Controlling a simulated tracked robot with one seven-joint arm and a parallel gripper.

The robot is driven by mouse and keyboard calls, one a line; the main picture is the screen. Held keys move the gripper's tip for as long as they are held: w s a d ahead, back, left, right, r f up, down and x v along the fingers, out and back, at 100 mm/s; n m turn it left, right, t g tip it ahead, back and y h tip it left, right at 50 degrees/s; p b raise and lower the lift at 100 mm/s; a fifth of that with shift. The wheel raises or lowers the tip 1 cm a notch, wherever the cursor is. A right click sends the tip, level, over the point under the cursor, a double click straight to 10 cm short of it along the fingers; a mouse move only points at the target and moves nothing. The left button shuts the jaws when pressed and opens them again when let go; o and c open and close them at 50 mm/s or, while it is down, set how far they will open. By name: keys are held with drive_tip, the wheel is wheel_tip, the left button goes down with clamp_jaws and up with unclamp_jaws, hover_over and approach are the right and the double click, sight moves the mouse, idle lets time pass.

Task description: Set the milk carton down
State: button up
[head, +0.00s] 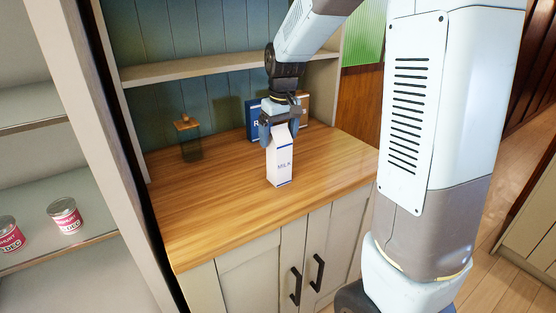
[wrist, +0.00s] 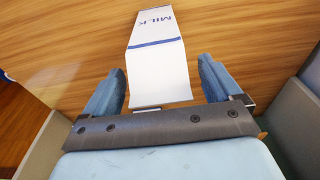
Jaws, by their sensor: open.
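The white milk carton (head: 281,165) with a blue stripe and the word MILK stands upright on the wooden counter (head: 200,215) of a cabinet. In the wrist view the carton (wrist: 157,65) lies between and beyond my two blue fingers, with a gap on either side. My gripper (head: 280,128) is at the top of the carton in the head view and is open. In the wrist view my gripper (wrist: 162,85) shows its fingers spread apart. The carton's far side is hidden.
A blue box (head: 254,120) and a brown box (head: 303,107) stand behind my gripper. A glass jar with a wooden lid (head: 187,138) stands at the back left. A shelf (head: 200,70) runs above. Cans (head: 64,215) sit on the left shelving. The counter's front left is clear.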

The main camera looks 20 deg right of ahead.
clamp_jaws()
idle(0.8)
